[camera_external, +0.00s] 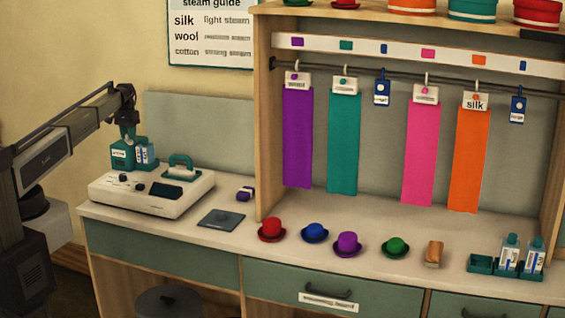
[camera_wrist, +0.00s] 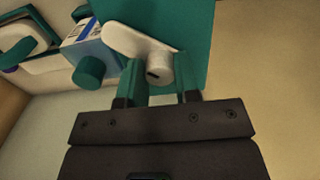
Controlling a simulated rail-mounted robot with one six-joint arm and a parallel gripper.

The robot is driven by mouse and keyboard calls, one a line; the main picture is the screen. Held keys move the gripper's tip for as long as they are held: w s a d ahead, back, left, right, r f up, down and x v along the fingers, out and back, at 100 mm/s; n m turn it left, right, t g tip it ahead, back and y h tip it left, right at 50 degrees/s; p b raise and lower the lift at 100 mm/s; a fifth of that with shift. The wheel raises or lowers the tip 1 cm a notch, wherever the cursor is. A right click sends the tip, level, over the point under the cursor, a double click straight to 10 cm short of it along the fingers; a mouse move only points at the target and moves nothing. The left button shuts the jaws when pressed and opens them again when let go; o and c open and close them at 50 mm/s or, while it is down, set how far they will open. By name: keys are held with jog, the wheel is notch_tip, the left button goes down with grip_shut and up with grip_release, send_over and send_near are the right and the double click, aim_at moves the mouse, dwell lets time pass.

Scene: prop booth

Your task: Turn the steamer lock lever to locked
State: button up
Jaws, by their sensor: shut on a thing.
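The lock lever (camera_wrist: 130,40) is a cream bar with a round hub that carries a dark slot. It sits on a teal housing (camera_wrist: 190,25) in the wrist view, pointing up and left from the hub. My gripper (camera_wrist: 160,78) has its teal fingers shut on either side of the hub. In the external view my gripper (camera_external: 128,130) reaches down onto the teal housing (camera_external: 119,160) at the back of the white steamer (camera_external: 150,193). The lever is hidden there behind my gripper. I cannot read a lock marking.
A teal-handled iron (camera_external: 181,168) rests on the steamer. A dark pad (camera_external: 221,218) and several small hats, including a red one (camera_external: 271,229), lie along the counter to the right.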

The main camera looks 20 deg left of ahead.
jog(key=n, duration=0.4)
jog(key=shift+n, duration=0.3)
jog(key=n, duration=0.4)
jog(key=shift+n, duration=0.3)
jog(key=o, duration=0.9)
notch_tip(320, 180, up, 11)
jog(key=p, duration=1)
jog(key=shift+f+p, duration=0.1)
jog(key=shift+p, duration=0.3)
